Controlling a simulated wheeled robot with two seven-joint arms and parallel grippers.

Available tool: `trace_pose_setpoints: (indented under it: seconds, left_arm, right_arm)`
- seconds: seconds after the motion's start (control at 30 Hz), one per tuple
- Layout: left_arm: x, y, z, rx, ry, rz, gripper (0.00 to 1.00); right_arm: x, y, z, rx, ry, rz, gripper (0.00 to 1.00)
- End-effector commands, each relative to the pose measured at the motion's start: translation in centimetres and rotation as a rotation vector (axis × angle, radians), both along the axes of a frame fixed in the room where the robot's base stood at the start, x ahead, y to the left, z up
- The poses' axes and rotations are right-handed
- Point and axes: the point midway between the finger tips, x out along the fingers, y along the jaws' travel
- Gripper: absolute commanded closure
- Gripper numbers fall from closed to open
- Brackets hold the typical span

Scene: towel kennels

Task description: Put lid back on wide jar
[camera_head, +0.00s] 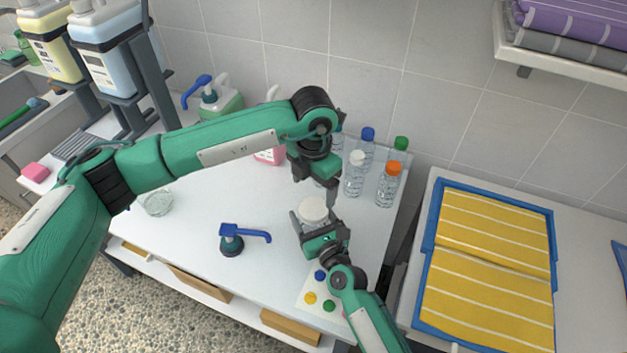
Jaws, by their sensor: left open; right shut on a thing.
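A round white-topped object (313,209), seemingly the wide jar or its lid, is between the fingers of my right gripper (316,222). My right gripper is shut on it from the front. From this angle I cannot tell whether it is a jar with a lid on or a lid alone. My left gripper (315,186) hangs open with its fingers down, just above and behind the white object. I see nothing held in it. A small clear open glass container (157,203) stands at the left of the white table (205,235).
Several capped bottles, such as an orange-capped one (388,184), stand behind and right of my grippers. Colored caps (310,298) lie on a white sheet. A blue tray (421,285) holds yellow towels.

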Motion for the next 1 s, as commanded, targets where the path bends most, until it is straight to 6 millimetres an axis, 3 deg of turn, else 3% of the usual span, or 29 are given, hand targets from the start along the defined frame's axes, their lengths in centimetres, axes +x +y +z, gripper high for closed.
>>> trace_pose_setpoints:
  seconds: [0.4, 0.83, 0.87, 1.0]
  left_arm:
    - [0.0, 0.1, -6.1, 0.001, 0.002, 0.002, 0.18]
    - [0.0, 0.0, -7.1, 0.0, 0.001, 0.0, 0.18]
    - [0.0, 0.0, -7.1, 0.0, 0.001, 0.0, 0.2]
    - [0.0, 0.0, -7.1, 0.001, 0.001, 0.0, 0.48]
  right_arm:
    - [0.0, 0.0, 0.0, 0.0, 0.0, 0.0, 0.96]
    - [0.0, 0.0, 0.0, 0.0, 0.0, 0.0, 0.96]
    - [0.0, 0.0, 0.0, 0.0, 0.0, 0.0, 0.96]
    - [0.0, 0.0, 0.0, 0.0, 0.0, 0.0, 0.96]
